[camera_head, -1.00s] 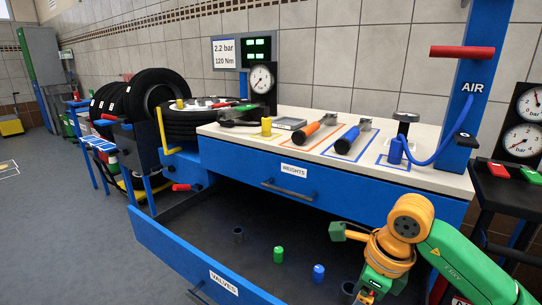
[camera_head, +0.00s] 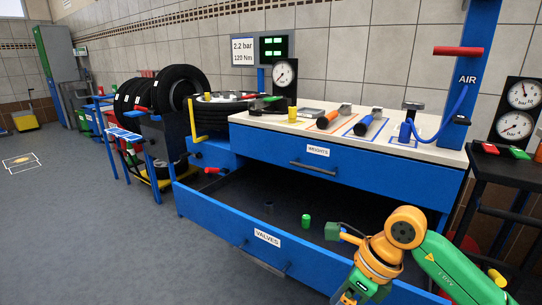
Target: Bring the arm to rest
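My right arm, green and orange, comes in from the lower right, with its orange wrist joint (camera_head: 406,228) in front of the open drawer. My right gripper (camera_head: 350,298) points down at the bottom edge, partly cut off; its fingers cannot be made out. The blue VALVES drawer (camera_head: 225,232) is pulled open. The arm hides the drawer's right part. My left gripper is not in view.
The bench top (camera_head: 330,138) holds an orange-handled tool (camera_head: 328,119) and a blue-handled tool (camera_head: 364,126). The WEIGHTS drawer (camera_head: 317,152) is shut. A blue AIR post (camera_head: 473,80) and a dark stand (camera_head: 512,168) are at right. Open floor (camera_head: 80,230) lies at left.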

